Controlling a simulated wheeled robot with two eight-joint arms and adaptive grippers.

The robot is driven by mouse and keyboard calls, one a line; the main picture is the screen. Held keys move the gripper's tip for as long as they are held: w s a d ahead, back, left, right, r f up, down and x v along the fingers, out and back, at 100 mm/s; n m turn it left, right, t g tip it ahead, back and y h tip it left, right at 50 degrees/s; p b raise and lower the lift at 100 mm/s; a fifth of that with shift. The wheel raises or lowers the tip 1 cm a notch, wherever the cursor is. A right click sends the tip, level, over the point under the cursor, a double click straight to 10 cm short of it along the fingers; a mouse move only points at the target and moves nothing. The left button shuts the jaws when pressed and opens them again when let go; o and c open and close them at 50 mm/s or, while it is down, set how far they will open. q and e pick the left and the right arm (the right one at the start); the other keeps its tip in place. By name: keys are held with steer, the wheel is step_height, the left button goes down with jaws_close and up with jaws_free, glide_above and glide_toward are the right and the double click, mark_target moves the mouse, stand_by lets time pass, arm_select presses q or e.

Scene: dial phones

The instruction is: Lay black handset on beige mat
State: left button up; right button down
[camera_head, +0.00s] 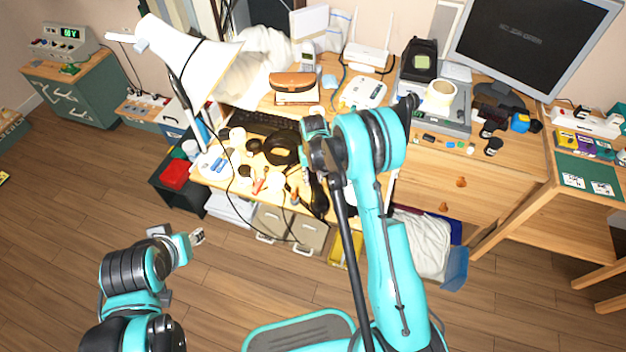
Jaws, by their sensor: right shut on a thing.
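My right arm reaches over the front of the desk (480,158), and its gripper (318,168) points down at the desk's front edge. It is shut on a dark, elongated thing that looks like the black handset (319,197). The arm and gripper hide part of it, and I cannot tell whether it touches the desk. I cannot make out the beige mat; it may be hidden behind the arm or among the clutter. My left gripper (196,238) is low over the floor at the left, away from the desk, its jaws too small to judge.
A white lamp (190,58) leans over the desk's left side. A black keyboard (262,121), a black headset-like ring (284,148) and small items crowd the left front. A monitor (535,40) stands at the right back.

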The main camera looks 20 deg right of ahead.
steer(key=shift+r, duration=0.15)
steer(key=c, duration=1.2)
jaws_free()
steer(key=shift+f, duration=0.2)
